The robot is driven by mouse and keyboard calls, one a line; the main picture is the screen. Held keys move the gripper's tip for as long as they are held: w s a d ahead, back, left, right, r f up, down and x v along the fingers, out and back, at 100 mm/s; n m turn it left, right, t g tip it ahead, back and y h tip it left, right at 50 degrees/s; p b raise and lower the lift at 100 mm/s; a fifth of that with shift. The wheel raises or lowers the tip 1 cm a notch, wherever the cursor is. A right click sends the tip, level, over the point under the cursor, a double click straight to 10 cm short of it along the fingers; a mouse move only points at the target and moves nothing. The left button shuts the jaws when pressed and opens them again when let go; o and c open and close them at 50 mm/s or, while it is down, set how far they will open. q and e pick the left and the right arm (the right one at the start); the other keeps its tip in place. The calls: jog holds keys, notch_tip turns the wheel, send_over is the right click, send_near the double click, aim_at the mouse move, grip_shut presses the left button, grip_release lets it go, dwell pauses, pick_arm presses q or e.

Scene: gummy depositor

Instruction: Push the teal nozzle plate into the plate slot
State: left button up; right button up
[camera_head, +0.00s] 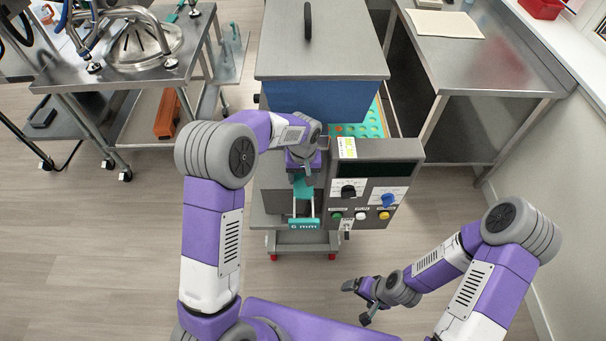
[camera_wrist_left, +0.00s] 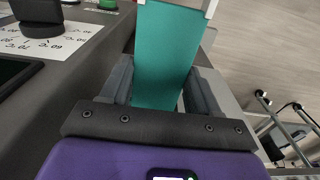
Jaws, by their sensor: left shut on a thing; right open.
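The teal nozzle plate (camera_head: 303,189) is at the front of the depositor machine, left of its control panel. Its front end carries a label reading "6 mm" (camera_head: 304,223). My left gripper (camera_head: 304,172) is shut on the plate from above. In the left wrist view the teal plate (camera_wrist_left: 167,55) runs between the two grey fingers (camera_wrist_left: 164,88). The plate slot is hidden behind my left gripper and the machine, so how far the plate sits in it cannot be told. My right gripper (camera_head: 362,301) is open and empty, low at the right over the floor.
The control panel (camera_head: 374,190) with knobs and buttons stands close right of my left gripper. The blue hopper (camera_head: 322,97) with a grey lid is behind it. A steel table (camera_head: 480,62) is at the right, a steel cart (camera_head: 110,75) at the left. The front floor is clear.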

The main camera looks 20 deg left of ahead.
aim_at(304, 199)
pick_arm(q)
jog(key=s+d+b, duration=0.3)
jog(key=s, duration=1)
jog(key=shift+d, duration=0.35)
dwell(1.1)
jog(key=shift+r, duration=0.1)
dwell(0.4)
jog(key=shift+w, duration=0.1)
dwell(0.3)
jog(key=shift+w+a+p, duration=0.15)
jog(key=shift+w+a, duration=0.1)
jog(key=shift+w, duration=0.65)
jog(key=shift+w+a+p, duration=0.2)
jog(key=shift+w+a, duration=0.1)
jog(key=shift+w, duration=0.6)
jog(key=shift+w+a+p, duration=0.15)
jog(key=shift+w+a, duration=0.1)
jog(key=shift+w, duration=0.65)
jog(key=shift+w+a+p, duration=0.4)
jog(key=shift+w, duration=0.95)
jog(key=shift+w+a+p, duration=0.35)
jog(key=shift+w, duration=1)
jog(key=shift+w+a+p, duration=0.4)
jog(key=shift+w, duration=0.95)
jog(key=shift+w+a+r, duration=0.1)
jog(key=shift+w, duration=0.1)
